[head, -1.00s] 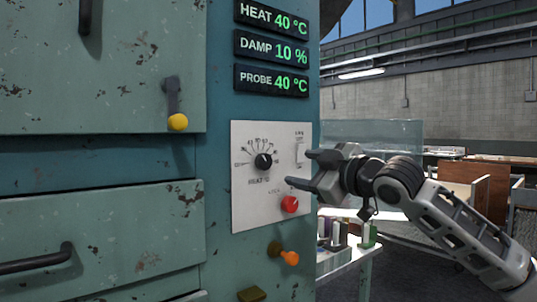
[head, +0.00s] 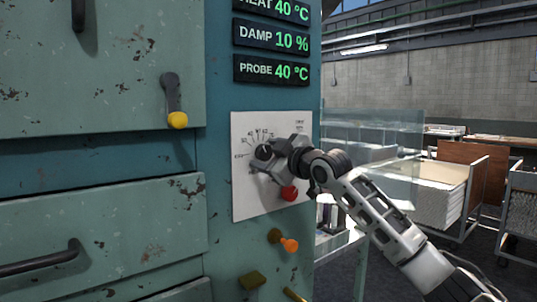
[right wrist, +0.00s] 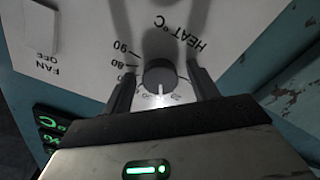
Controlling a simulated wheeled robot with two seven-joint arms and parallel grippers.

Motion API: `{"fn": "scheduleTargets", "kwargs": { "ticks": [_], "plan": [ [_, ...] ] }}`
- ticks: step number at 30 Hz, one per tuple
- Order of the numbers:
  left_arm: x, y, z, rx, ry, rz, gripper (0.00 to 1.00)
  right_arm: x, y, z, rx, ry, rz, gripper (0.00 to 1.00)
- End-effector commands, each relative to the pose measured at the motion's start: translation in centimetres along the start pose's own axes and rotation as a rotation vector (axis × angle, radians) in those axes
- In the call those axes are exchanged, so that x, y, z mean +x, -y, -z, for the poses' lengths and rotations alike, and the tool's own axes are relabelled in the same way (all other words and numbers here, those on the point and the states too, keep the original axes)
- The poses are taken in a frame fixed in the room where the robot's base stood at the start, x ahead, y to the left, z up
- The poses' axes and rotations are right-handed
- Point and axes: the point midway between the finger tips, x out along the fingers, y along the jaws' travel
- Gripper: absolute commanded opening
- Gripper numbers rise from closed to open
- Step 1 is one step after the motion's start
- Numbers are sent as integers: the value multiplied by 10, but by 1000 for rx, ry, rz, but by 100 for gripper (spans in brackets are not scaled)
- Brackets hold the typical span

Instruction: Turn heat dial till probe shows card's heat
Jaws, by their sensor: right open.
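The black heat dial (head: 263,152) sits on a white panel (head: 245,205) on the teal cabinet. Its white pointer line shows in the right wrist view (right wrist: 160,76). My right gripper (head: 262,160) is at the panel. In the right wrist view its open fingers (right wrist: 160,82) stand on either side of the dial, with gaps visible. The probe display (head: 273,71) reads 40 °C. The heat display (head: 272,8), cut by the top edge, also reads 40 °C. No card is seen. My left gripper is out of view.
The damp display (head: 271,38) reads 10 %. A red button (head: 289,193) is just below my right gripper. A fan switch (right wrist: 40,28) shows in the right wrist view. An orange knob (head: 289,245) and a yellow-tipped lever (head: 177,120) stick out from the cabinet.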

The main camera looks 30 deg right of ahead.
Motion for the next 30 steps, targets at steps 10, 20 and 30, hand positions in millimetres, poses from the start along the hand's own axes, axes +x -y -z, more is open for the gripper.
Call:
{"fn": "scheduleTargets", "kwargs": {
  "ticks": [10,20,30],
  "plan": [
    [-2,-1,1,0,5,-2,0,0,0,0,12,1,1,15],
    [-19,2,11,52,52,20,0,0,0,3,384,5,4,15],
    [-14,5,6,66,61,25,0,0,2,-1,440,3,0,15]
  ]
}}
